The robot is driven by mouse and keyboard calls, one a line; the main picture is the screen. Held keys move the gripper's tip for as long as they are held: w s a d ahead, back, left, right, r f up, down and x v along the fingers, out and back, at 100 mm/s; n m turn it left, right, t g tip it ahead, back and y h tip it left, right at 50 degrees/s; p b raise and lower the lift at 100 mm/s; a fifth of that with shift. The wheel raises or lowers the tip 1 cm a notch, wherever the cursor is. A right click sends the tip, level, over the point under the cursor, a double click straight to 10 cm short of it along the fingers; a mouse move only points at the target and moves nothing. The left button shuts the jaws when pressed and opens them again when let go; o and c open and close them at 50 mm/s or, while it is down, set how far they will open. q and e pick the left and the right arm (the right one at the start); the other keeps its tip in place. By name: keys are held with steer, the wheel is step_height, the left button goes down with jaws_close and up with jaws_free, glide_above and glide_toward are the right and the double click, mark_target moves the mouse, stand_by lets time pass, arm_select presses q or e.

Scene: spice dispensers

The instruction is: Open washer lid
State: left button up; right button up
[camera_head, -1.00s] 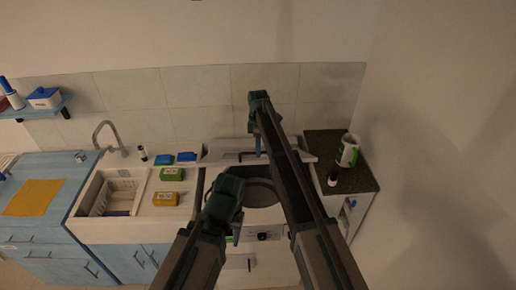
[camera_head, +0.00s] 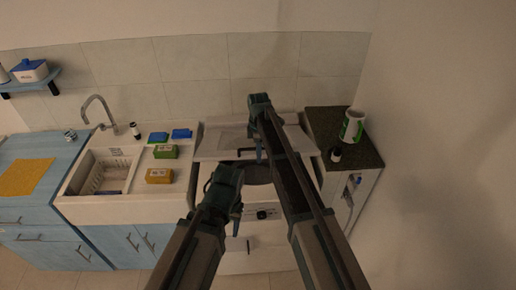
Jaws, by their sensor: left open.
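The white washer (camera_head: 231,262) stands between the sink unit and the dark counter, with a round knob on its front. Its white lid (camera_head: 222,142) shows as a panel at the back of the top, with a dark handle (camera_head: 243,151) near its front edge. A grey drum opening (camera_head: 258,173) shows in front of it, partly hidden by my arms. My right gripper (camera_head: 259,154) points down over the lid, just right of the handle; contact cannot be told. My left gripper (camera_head: 236,228) is open and empty, pointing down near the washer's front left.
A green-and-white canister (camera_head: 352,127) and small dark bottle (camera_head: 336,154) stand on the dark counter (camera_head: 325,120). A wall closes the right side.

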steer(key=s+f+b, duration=0.1)
steer(key=f+b, duration=0.3)
steer(key=s+f+t+b, duration=0.1)
steer(key=s+f+b, duration=0.1)
steer(key=f+b, duration=0.3)
steer(key=s+f+t+b, duration=0.1)
steer(key=s+f+b, duration=0.1)
steer(key=f+b, duration=0.2)
steer(key=shift+f, duration=0.7)
steer(key=shift+s+f+t+b, duration=0.15)
steer(key=shift+f+t+b, duration=0.25)
steer(key=shift+f+b, duration=0.5)
steer(key=shift+d+r, duration=0.1)
steer(key=shift+r, duration=0.1)
